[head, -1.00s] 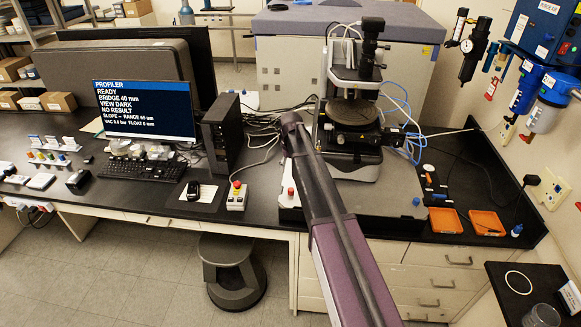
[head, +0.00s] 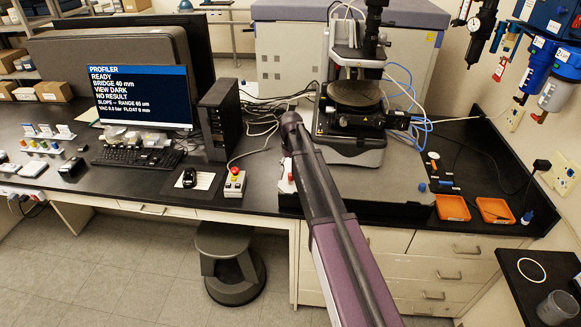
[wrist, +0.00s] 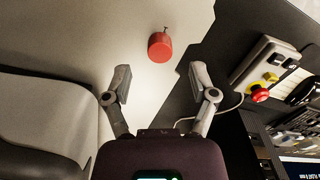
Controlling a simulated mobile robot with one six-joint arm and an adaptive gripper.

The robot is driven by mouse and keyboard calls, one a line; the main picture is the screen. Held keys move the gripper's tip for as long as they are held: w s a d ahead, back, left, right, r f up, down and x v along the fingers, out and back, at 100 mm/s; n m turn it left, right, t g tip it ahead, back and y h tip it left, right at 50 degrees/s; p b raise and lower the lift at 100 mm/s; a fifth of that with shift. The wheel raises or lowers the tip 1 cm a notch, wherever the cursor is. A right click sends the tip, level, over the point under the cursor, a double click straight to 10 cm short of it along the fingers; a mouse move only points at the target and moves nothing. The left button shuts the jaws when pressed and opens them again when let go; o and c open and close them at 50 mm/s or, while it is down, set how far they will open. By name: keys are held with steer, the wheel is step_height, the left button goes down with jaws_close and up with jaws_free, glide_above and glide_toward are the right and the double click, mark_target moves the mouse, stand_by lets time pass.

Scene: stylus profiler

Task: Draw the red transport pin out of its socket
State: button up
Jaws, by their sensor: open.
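The red transport pin (wrist: 160,46) is a short red cylinder with a small thin piece on its top, seated on the pale base of the profiler (wrist: 150,100) in the wrist view. In the head view the red pin (head: 290,177) is a small red spot at the left front of the base, right beside my arm. My gripper (wrist: 159,72) is open and empty, its two fingers wide apart. The pin shows beyond the gap between the fingertips, with neither finger visibly touching it. The socket is hidden under the pin. In the head view my arm hides most of the gripper.
A control box with a red stop button (head: 235,183) stands left of the base; it also shows in the wrist view (wrist: 259,92). The profiler stage (head: 354,94) rises behind. A blue knob (head: 421,187) sits at the base's right. Two orange trays (head: 452,216) lie farther right.

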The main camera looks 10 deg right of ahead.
mark_target(291, 175)
steer(key=shift+f+b, duration=1.85)
steer(key=shift+f, duration=0.3)
jaws_close()
